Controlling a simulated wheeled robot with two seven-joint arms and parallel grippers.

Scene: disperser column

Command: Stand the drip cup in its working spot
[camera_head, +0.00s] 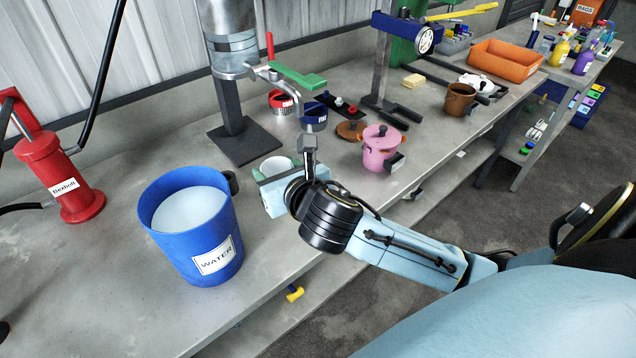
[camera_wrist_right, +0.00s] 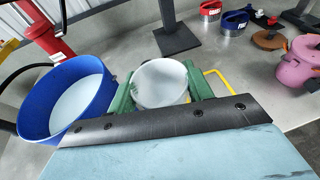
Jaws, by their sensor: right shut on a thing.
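My right gripper (camera_wrist_right: 160,88) is shut on the white drip cup (camera_wrist_right: 160,82), its green fingers on either side of the round rim. The cup is upright and looks empty. In the head view the cup (camera_head: 274,166) shows partly behind my right wrist, in front of the column's black foot (camera_head: 245,146); whether it touches the bench cannot be told. The disperser column (camera_head: 232,45) is a metal cylinder on a dark post, with a tap and a green lever (camera_head: 299,78) pointing right. My left gripper is not in view.
A blue water bucket (camera_head: 190,240) stands just left of my right gripper. A pink pot (camera_head: 378,148) stands to the right, with a brown lid (camera_head: 351,130) behind it. A red Bexholt pump (camera_head: 62,180) is at far left. The bench front edge runs below my wrist.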

